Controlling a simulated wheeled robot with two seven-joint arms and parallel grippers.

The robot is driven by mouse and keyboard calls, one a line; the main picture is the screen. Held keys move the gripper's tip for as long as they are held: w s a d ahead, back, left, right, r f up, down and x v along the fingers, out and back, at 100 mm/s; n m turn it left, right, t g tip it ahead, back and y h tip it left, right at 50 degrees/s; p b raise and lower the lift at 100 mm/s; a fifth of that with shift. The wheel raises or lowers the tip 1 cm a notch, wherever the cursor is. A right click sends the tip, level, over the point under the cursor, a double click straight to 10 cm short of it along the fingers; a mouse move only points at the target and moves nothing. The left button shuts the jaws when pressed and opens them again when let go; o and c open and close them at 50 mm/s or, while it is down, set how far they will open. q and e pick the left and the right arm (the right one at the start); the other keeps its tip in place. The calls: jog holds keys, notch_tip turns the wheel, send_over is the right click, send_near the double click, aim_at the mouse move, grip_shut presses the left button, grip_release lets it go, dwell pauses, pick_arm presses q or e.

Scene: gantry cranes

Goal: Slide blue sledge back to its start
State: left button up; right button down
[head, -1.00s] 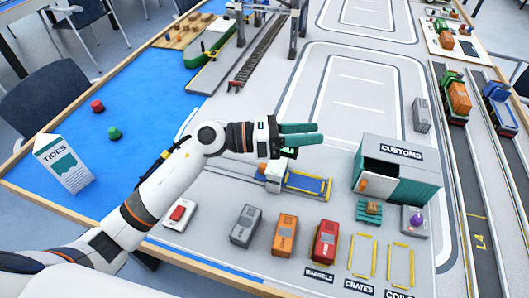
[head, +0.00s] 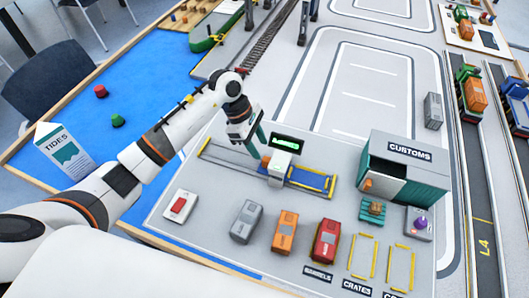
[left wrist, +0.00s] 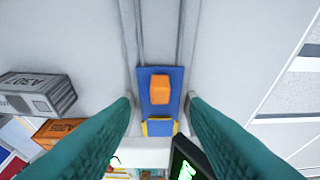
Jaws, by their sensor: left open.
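The blue sledge (left wrist: 160,76) carries an orange block (left wrist: 159,90) and lies on a straight track in the left wrist view. In the head view the orange block (head: 266,161) shows just left of the white gate (head: 279,168); the gripper and gate hide most of the sledge. The track (head: 222,165) runs on to the left. My left gripper (head: 255,140) is open above the track beside the gate. In the left wrist view its teal fingers (left wrist: 160,99) stand either side of the sledge, with gaps. My right gripper is not in view.
A dark display (head: 287,143) tops the gate. A yellow-edged blue bay (head: 311,179) lies to its right. Grey (head: 246,222), orange (head: 285,233) and red (head: 325,241) containers stand in front. The customs shed (head: 403,168) is at right. The board behind the gate is clear.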

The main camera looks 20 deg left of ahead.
aim_at(266, 158)
pick_arm(q)
jog(key=shift+p+x, duration=0.3)
jog(key=shift+x, duration=2.25)
grip_shut()
